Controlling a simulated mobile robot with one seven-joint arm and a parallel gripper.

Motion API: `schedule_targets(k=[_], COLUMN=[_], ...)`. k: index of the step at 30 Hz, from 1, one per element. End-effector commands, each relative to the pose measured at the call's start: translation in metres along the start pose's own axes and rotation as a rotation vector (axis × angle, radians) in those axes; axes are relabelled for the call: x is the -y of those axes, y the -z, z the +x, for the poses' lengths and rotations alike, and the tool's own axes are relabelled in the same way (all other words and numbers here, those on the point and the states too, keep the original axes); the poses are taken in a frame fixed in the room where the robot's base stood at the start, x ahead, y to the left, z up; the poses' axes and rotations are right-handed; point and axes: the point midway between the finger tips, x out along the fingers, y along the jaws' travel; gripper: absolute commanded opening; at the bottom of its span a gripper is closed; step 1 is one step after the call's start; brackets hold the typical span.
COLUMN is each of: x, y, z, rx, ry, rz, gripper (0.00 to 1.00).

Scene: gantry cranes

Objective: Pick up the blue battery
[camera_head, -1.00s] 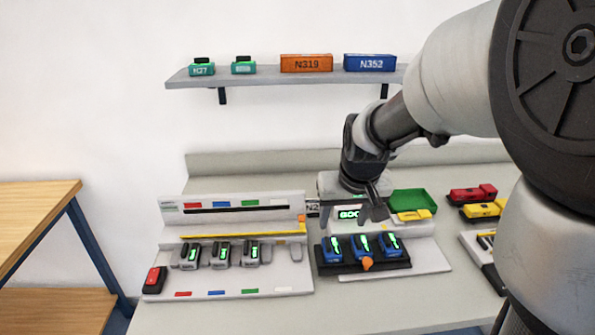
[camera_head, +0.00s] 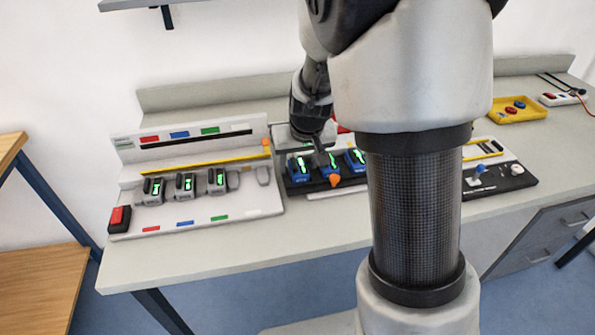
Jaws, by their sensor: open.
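Blue batteries with green displays stand in a row in a black holder at the middle of the bench. The left blue battery (camera_head: 299,169), the middle blue battery (camera_head: 330,169) and the right blue battery (camera_head: 355,159) show; my arm partly covers the holder's right side. An orange knob (camera_head: 335,182) is at the holder's front. My gripper (camera_head: 320,152) is open and points down close over the row, around the middle and left batteries. It overlaps them in the picture, and I cannot tell whether a finger touches one.
A white station (camera_head: 255,199) to the left holds several grey batteries (camera_head: 186,185). A red-topped black block (camera_head: 119,218) is at its corner. Right of my arm are a panel with knobs (camera_head: 498,179) and a yellow box (camera_head: 519,110). The bench front (camera_head: 220,245) is clear.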

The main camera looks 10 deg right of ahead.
Motion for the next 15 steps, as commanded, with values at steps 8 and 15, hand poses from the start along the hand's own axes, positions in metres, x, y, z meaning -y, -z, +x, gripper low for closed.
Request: schedule_targets(k=[8,15], x=[0.0001,0.0000], y=[0.0003,0.0008], z=[-0.0005,-0.0010], rx=[0.000,-0.002], ry=[0.000,0.000], rz=[0.000,0.000], gripper=[0.41,0.07])
